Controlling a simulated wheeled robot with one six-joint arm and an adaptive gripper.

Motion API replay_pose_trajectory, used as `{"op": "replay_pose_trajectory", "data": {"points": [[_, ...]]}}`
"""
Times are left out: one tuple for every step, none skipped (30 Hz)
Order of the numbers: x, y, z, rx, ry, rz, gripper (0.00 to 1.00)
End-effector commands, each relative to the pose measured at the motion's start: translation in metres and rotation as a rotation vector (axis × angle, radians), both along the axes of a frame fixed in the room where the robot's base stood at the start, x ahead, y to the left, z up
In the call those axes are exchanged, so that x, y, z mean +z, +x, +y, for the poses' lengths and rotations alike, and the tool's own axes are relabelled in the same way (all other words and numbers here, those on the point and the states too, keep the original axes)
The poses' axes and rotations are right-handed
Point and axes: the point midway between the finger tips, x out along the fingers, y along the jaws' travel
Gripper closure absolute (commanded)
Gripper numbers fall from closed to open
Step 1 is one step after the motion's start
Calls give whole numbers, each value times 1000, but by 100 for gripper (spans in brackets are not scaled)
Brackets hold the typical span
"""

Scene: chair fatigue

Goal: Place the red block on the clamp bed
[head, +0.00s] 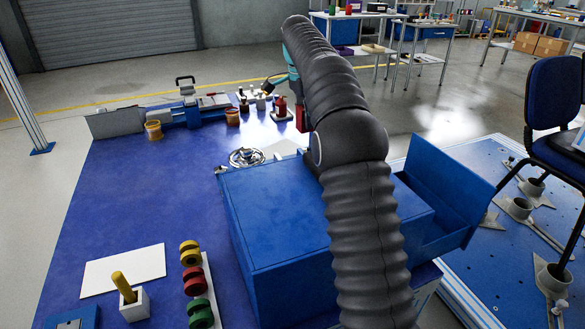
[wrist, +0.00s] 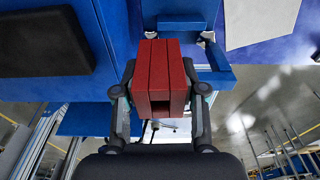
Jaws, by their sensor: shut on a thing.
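In the wrist view my gripper (wrist: 161,88) is shut on the red block (wrist: 160,68), with one finger on each side. The block shows dark grooves and a notch at its near end. In the head view my arm hides most of the gripper; a red piece (head: 300,117) beside the arm appears to be the held block, above the far part of the blue table. A blue and grey clamp-like device (head: 193,110) stands at the table's far edge, left of the gripper. I cannot tell for certain which part is the clamp bed.
A blue box (head: 275,215) stands under my arm. A red item on a small stand (head: 281,108) is near the held block. The table's middle left is clear.

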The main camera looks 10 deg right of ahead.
Motion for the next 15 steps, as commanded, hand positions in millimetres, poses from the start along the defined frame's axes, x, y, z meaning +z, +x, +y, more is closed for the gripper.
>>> {"op": "replay_pose_trajectory", "data": {"points": [[-11, 10, 7, -2, 0, 0, 100], [-17, 14, 11, -5, -1, -1, 100], [-24, 19, 15, -7, -1, -2, 100], [-29, 22, 17, -9, -1, -1, 100], [-33, 25, 19, -12, -1, -1, 100], [-37, 28, 22, -15, -1, -2, 100], [-40, 30, 24, -16, -1, -2, 100], [-42, 32, 25, -17, -1, -2, 100], [-46, 33, 27, -18, -1, -2, 100], [-49, 34, 27, -18, -2, -3, 100], [-52, 34, 28, -18, -2, -3, 100], [-58, 35, 28, -19, -1, -1, 100], [-63, 34, 28, -19, -1, -1, 100], [-69, 35, 28, -19, -1, -1, 100], [-76, 34, 28, -19, -1, 0, 100]]}}
